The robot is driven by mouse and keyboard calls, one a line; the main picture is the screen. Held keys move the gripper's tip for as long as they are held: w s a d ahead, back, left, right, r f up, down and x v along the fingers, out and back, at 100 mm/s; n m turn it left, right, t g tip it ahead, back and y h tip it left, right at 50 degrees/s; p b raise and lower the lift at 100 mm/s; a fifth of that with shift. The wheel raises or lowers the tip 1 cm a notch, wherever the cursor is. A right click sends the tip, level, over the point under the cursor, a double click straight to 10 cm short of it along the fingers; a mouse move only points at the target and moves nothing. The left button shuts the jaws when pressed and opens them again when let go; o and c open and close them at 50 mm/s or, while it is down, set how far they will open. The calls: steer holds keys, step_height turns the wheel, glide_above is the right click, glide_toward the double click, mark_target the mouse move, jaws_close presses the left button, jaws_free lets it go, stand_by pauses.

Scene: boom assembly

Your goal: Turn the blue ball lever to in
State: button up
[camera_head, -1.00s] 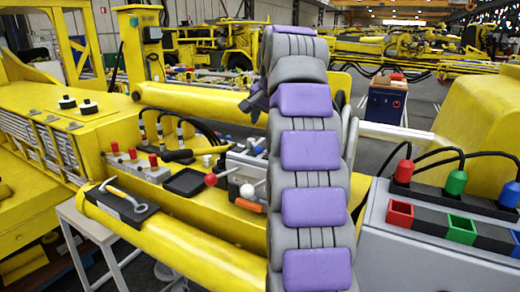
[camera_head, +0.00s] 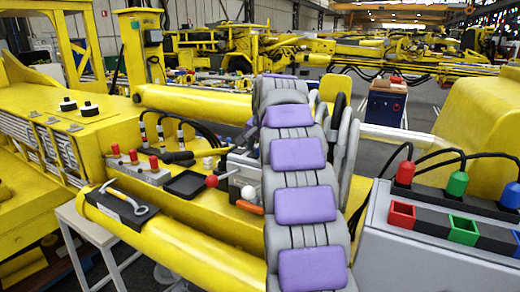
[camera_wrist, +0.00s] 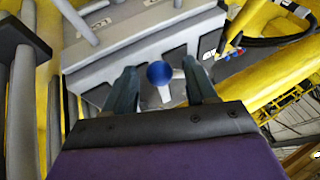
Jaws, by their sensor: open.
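The blue ball lever (camera_wrist: 160,73) shows in the wrist view, on a grey control box (camera_wrist: 110,60). Its ball appears between the two fingers of my gripper (camera_wrist: 162,78), which are apart, one on each side of it. I cannot tell whether either finger touches the ball. In the head view my purple and grey arm hides the blue ball and my gripper. Part of the grey control box shows left of the arm, with a red ball lever (camera_head: 212,181) and a white ball (camera_head: 248,192) near it.
A wrench (camera_head: 124,206) lies on the yellow boom (camera_head: 190,240). A black tray (camera_head: 186,184) and a red-knobbed valve block (camera_head: 138,166) sit left of the control box. A grey box with red, green and blue sockets (camera_head: 430,235) stands close to my arm on the right.

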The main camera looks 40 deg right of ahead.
jaws_close()
stand_by(0.4)
